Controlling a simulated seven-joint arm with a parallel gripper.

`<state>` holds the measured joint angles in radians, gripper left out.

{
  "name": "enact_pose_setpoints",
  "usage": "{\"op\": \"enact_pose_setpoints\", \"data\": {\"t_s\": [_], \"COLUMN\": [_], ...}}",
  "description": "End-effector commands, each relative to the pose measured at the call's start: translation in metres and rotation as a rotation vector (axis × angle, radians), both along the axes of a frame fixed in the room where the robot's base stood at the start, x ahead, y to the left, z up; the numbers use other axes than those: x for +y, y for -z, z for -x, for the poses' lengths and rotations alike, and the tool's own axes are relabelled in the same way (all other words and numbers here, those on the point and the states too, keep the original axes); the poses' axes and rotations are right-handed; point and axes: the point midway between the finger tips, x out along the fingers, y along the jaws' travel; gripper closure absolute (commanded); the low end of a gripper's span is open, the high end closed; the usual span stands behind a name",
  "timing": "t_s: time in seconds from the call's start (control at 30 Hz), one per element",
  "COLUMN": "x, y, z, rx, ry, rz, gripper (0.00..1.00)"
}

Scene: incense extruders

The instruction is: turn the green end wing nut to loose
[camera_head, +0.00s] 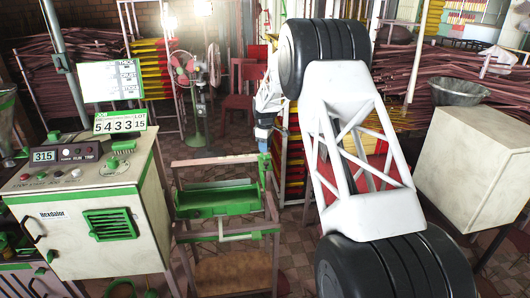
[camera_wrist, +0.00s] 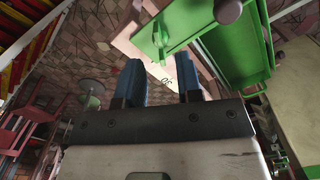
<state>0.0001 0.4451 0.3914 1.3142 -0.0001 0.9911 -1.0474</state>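My gripper (camera_head: 264,148) is at the right end of a stand that carries a green trough (camera_head: 217,200), with its blue fingers pointing down. In the wrist view my gripper (camera_wrist: 159,65) has its two blue fingers apart, with nothing held between them. The green trough (camera_wrist: 235,45) is at the upper right there. A green plate with a raised grip-like piece (camera_wrist: 160,42) is beyond the fingertips; I cannot tell whether this is the end wing nut. In the head view no wing nut can be made out at the stand's end.
A white control cabinet (camera_head: 95,228) with a green vent stands left of the stand. A pale box (camera_head: 474,165) carrying a metal bowl (camera_head: 458,92) is at the right. Tiled floor shows around the stand.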

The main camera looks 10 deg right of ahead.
Motion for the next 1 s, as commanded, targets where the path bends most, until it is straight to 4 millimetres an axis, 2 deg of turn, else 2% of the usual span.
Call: {"op": "enact_pose_setpoints", "data": {"t_s": [0.1,0.3,0.8,1.0], "x": [0.0,0.0,0.0,0.0], "y": [-0.016,-0.032,-0.037,-0.051], "z": [0.0,0.0,0.001,0.012], "rx": [-0.001,-0.001,-0.001,-0.007], "ry": [0.0,0.0,0.002,0.024], "rz": [0.0,0.0,0.001,0.0], "gripper": [0.67,0.67,0.67,0.67]}}
